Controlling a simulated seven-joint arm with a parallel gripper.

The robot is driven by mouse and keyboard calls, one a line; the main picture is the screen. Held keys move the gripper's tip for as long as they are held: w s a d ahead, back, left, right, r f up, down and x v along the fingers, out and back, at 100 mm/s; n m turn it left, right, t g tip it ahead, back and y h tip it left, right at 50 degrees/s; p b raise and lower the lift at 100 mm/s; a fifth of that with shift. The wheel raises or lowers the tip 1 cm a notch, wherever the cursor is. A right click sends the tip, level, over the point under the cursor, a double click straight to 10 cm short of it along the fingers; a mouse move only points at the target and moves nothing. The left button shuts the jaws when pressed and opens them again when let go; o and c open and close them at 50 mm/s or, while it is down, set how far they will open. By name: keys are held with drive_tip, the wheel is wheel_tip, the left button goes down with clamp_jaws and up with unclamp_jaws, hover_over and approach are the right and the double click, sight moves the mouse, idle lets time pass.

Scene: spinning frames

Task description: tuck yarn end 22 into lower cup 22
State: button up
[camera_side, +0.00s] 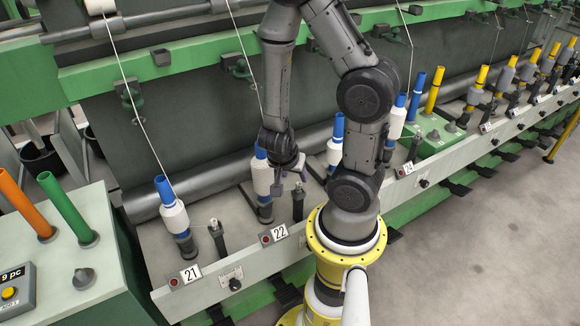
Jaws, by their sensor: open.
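The number 22 plate (273,234) is on the front rail, below a white yarn bobbin (262,178) on a blue tube. A small dark upright holder (298,205) stands to the right of that bobbin, above the plate; I cannot tell for sure that it is lower cup 22. My gripper (288,186) is open, just right of the bobbin and above the holder. A thin yarn (249,78) runs down from the top toward bobbin 22, partly hidden by my arm. Its free end is too small to make out, and I see no yarn between the fingers.
Bobbin 21 (173,216) with its taut yarn stands to the left, and another bobbin (334,150) to the right. Clear floor (480,250) lies at the right.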

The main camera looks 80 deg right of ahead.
drive_tip(key=shift+v, duration=2.7)
